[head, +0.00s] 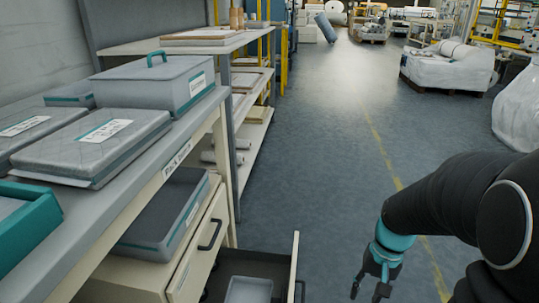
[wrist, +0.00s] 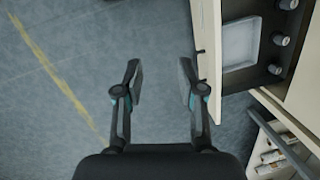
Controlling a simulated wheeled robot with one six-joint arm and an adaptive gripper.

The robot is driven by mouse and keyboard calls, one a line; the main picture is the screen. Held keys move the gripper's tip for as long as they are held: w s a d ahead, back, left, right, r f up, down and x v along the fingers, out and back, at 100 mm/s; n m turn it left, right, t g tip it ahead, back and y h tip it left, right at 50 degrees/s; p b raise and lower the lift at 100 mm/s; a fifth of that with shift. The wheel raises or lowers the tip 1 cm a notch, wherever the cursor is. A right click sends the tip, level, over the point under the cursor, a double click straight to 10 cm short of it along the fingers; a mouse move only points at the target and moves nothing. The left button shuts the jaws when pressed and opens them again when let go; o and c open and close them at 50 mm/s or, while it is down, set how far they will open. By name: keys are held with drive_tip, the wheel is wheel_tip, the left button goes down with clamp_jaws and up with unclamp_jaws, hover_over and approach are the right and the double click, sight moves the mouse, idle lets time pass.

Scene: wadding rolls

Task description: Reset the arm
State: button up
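My gripper (head: 371,287) hangs at the lower right of the head view, at the end of my black arm, pointing down over the floor. In the wrist view my gripper (wrist: 160,85) has its two fingers spread wide, with only bare floor between them. It is open and empty. It is to the right of an open drawer (head: 283,263) in the head view. The drawer's front panel (wrist: 208,42) is close beside the right finger in the wrist view; I cannot tell whether they touch.
The open drawer holds a grey tray (wrist: 240,45) and several small cylinders. A bench (head: 139,188) with a lidded grey box (head: 150,85), flat cases and a teal tray (head: 25,222) runs along the left. The aisle floor (head: 320,130) is clear. Wrapped pallets (head: 447,70) stand far right.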

drive_tip(key=s+a+r+n+t+h+p, duration=0.1)
drive_tip(key=s+a+r+n+t+p, duration=0.1)
drive_tip(key=r, duration=0.7)
drive_tip(key=s+a+r+n+t+p, duration=0.2)
drive_tip(key=s+a+r+t, duration=0.2)
drive_tip(key=r, duration=0.6)
drive_tip(key=shift+s+a+r+t+h, duration=0.2)
drive_tip(key=shift+s+r+t+h, duration=0.15)
drive_tip(key=shift+s, duration=0.75)
drive_tip(key=shift+a, duration=0.1)
